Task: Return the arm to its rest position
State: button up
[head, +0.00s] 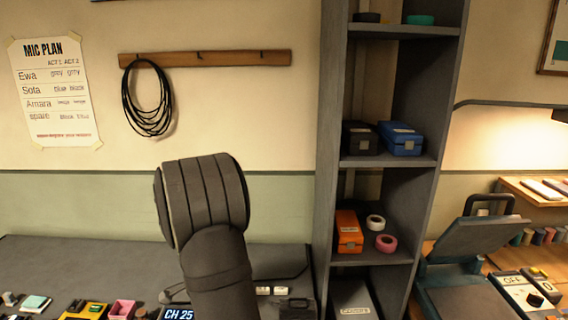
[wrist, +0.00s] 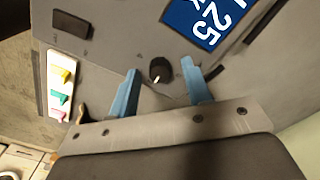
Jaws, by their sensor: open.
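In the wrist view my gripper (wrist: 160,88) is open, with two blue fingers apart. A black knob (wrist: 160,69) on a grey panel shows between and beyond the fingertips; I cannot tell how far off it is. Nothing is held between the fingers. A blue display reading 25 (wrist: 207,20) is on the same panel. In the head view my dark arm rises at the lower middle and hides part of the bench; my gripper is not visible there. The CH 25 display (head: 178,314) shows beside the arm at the bottom edge.
A grey shelf (head: 328,130) with cases and tape rolls stands right of my arm. A coiled cable (head: 147,100) hangs on a wall rack behind.

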notch_tip(320, 180, up, 17)
notch_tip(320, 180, down, 17)
jog(key=shift+f, duration=0.2)
jog(key=shift+r+n, duration=0.15)
jog(key=shift+n, duration=1.45)
jog(key=n, duration=1)
jog(key=shift+n, duration=1.9)
